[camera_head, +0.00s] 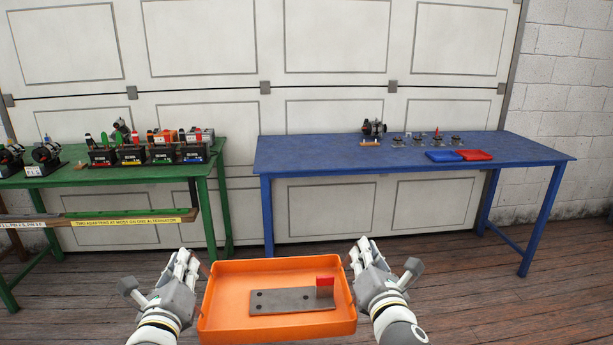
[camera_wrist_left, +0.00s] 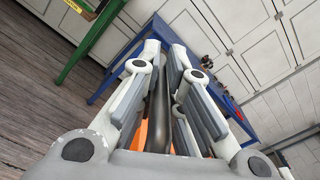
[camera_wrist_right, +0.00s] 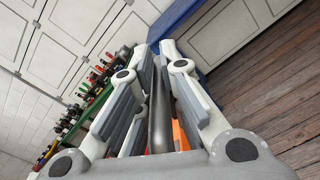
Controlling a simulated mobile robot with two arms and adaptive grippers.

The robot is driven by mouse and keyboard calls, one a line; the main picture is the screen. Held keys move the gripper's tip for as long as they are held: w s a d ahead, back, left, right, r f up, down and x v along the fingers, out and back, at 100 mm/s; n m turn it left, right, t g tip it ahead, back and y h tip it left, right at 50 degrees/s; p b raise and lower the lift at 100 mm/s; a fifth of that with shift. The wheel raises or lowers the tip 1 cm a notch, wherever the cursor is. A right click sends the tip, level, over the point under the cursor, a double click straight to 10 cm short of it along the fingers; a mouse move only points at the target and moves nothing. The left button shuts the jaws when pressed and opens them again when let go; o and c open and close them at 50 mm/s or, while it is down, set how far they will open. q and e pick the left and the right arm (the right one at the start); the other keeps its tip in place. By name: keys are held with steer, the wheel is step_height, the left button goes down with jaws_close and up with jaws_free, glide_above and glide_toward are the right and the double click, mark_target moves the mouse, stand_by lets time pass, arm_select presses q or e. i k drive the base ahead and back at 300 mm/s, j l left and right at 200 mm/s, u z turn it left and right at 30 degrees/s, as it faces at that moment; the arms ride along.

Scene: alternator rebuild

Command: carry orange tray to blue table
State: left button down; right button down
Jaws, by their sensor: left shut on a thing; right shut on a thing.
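The orange tray (camera_head: 225,295) is held level in front of me, above the wood floor. A grey metal plate with holes (camera_head: 280,301) and a small red block (camera_head: 325,283) lie in it. My left gripper (camera_head: 193,262) is shut on the tray's left side, and my right gripper (camera_head: 361,254) is shut on its right side. In both wrist views a dark bar, likely a tray handle, sits between the fingers, with bits of orange beside it. The blue table (camera_head: 310,155) stands ahead and to the right, apart from the tray.
On the blue table are an alternator (camera_head: 374,129), several small parts, a blue tray (camera_head: 443,155) and a red tray (camera_head: 475,155). Its left front area is bare. A green table (camera_head: 75,178) with several machines stands at left. A panelled door (camera_head: 225,60) is behind.

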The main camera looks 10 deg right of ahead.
mark_target(308, 156)
steer(key=i+z, duration=0.1)
steer(key=i, duration=0.65)
steer(key=i+j+z, duration=0.1)
steer(key=i, duration=0.6)
steer(key=i+z, duration=0.3)
steer(key=i, duration=0.45)
steer(key=i+j+z, duration=0.1)
steer(key=i+z, duration=0.15)
steer(key=i, duration=0.55)
steer(key=i+l+u, duration=0.1)
steer(key=i+u, duration=0.25)
steer(key=u, duration=0.4)
